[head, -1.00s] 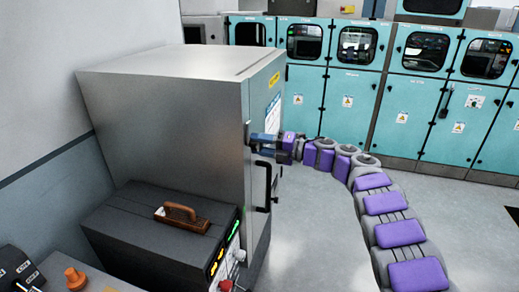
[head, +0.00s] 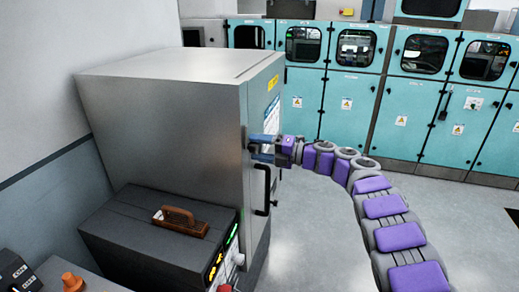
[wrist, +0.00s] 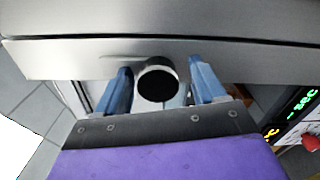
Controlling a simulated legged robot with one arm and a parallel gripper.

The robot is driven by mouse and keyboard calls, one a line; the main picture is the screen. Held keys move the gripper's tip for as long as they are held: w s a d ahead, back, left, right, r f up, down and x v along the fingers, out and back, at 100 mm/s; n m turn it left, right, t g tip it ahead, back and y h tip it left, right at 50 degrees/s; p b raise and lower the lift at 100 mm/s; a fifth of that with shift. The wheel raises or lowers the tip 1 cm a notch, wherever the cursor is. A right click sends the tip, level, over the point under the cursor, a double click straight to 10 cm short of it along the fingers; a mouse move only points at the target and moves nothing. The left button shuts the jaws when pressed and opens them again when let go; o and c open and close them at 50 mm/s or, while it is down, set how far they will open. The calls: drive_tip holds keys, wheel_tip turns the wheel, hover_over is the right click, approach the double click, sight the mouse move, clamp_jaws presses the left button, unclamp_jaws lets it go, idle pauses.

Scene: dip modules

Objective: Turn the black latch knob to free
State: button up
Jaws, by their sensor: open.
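The black latch knob (wrist: 157,84) shows in the wrist view as a round dark disc on the edge of the grey cabinet. My gripper (wrist: 160,82) is open, with one blue finger on each side of the knob and a visible gap to each. Whether a finger touches it cannot be told. In the head view my gripper (head: 259,148) is at the front edge of the grey cabinet (head: 165,110), and the knob cannot be made out there. A black door handle (head: 268,190) is just below my gripper.
A panel with lit displays and a red button (wrist: 312,141) is at the right in the wrist view. Teal cabinets (head: 345,100) line the back. The floor at the right is clear.

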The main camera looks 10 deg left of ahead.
drive_tip(key=s+d+p, duration=0.1)
drive_tip(key=d+p, duration=0.1)
drive_tip(key=d, duration=1.5)
drive_tip(key=shift+d, duration=0.25)
drive_tip(key=shift+s, duration=0.1)
